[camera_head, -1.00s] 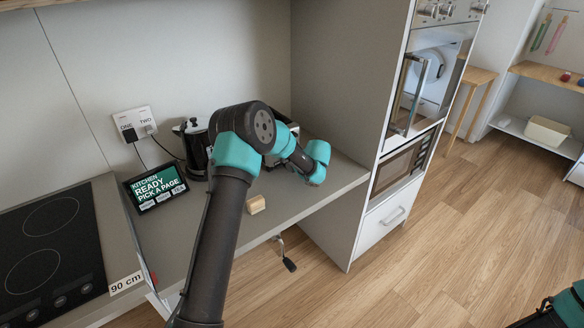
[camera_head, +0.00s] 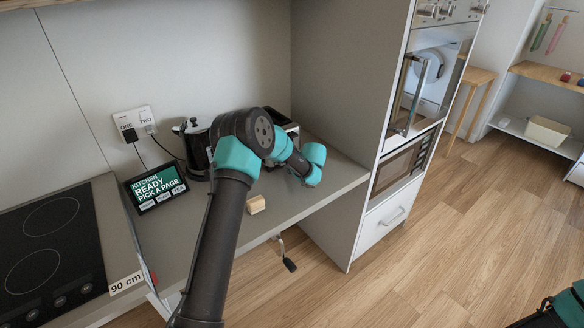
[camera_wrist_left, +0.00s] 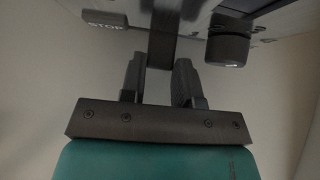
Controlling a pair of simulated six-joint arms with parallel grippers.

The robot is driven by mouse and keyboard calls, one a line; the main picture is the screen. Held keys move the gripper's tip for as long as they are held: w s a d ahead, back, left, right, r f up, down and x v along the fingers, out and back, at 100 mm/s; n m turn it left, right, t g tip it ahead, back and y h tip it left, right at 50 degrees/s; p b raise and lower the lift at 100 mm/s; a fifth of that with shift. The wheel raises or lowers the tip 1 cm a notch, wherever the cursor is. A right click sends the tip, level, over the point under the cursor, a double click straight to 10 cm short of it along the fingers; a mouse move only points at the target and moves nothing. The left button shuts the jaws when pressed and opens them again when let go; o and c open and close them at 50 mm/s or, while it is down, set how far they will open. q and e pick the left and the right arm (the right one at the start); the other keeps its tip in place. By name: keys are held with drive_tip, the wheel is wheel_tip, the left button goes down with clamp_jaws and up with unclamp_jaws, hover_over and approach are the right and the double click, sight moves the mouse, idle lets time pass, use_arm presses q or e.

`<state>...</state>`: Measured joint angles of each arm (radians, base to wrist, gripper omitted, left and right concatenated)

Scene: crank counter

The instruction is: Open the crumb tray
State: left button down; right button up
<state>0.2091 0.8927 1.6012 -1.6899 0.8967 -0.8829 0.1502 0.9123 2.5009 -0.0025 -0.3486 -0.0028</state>
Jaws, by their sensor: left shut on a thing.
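The toaster (camera_head: 287,123) stands on the counter against the back wall, mostly hidden behind my left arm. In the left wrist view its face shows a STOP button (camera_wrist_left: 105,19), a dark round knob (camera_wrist_left: 228,48) and a dark upright tab (camera_wrist_left: 163,38). My left gripper (camera_wrist_left: 160,65) has its fingers on either side of the tab's lower end and is shut on it. I cannot tell for sure that this tab belongs to the crumb tray. The head view hides the left fingertips. My right gripper is not in view.
A wooden block (camera_head: 256,204) lies near the counter's front edge. A crank (camera_head: 288,262) hangs below that edge. A tall oven cabinet (camera_head: 345,120) bounds the right side.

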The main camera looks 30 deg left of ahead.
sight(314, 193)
use_arm(q)
drive_tip(key=shift+d, duration=0.1)
drive_tip(key=s+d, duration=0.2)
drive_tip(key=d, duration=0.2)
drive_tip(key=s+d, duration=0.1)
drive_tip(key=d, duration=0.3)
drive_tip(key=s+d, duration=0.2)
drive_tip(key=d, duration=0.3)
drive_tip(key=shift+s, duration=0.3)
drive_tip(key=c, duration=1.1)
unclamp_jaws()
drive_tip(key=shift+r, duration=0.1)
drive_tip(key=v, duration=1.7)
drive_tip(key=shift+d, duration=0.1)
drive_tip(key=shift+s, duration=0.1)
